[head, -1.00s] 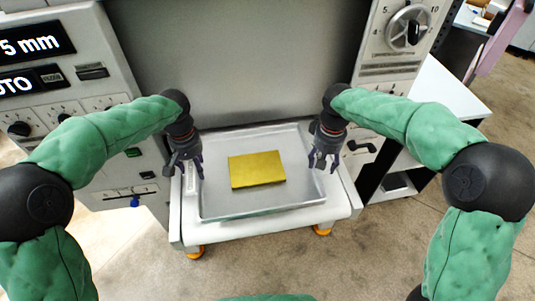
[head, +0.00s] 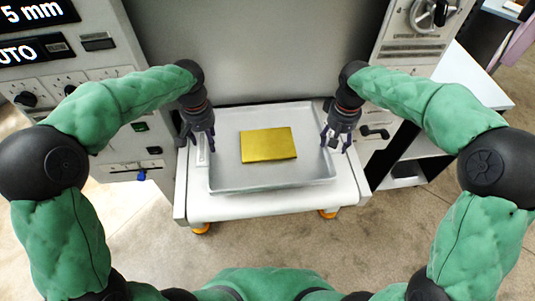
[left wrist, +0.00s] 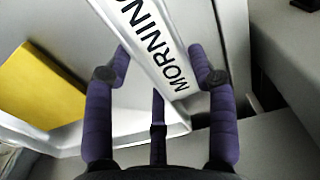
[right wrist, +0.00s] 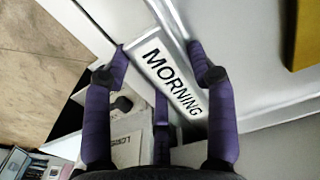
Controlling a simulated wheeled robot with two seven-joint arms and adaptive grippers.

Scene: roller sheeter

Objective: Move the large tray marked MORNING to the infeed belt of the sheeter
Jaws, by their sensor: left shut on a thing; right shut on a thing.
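The large metal tray (head: 225,177) lies on the white infeed bed at the front of the sheeter, with a flat yellow slab (head: 268,145) on it. Its MORNING label shows in the left wrist view (left wrist: 153,38) and on the opposite side wall in the right wrist view (right wrist: 172,82). My left gripper (head: 203,143) is shut on the tray's left wall. My right gripper (head: 335,138) is shut on its right wall. The wrist views show fingers on both sides of each wall. Whether the tray's underside touches the bed cannot be told.
The white bed (head: 265,207) has a bare strip in front of the tray. The sheeter's left panel (head: 80,60) carries displays and knobs; its right panel has a dial (head: 432,14). A white-topped stand (head: 470,80) is at the right. Open floor lies in front.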

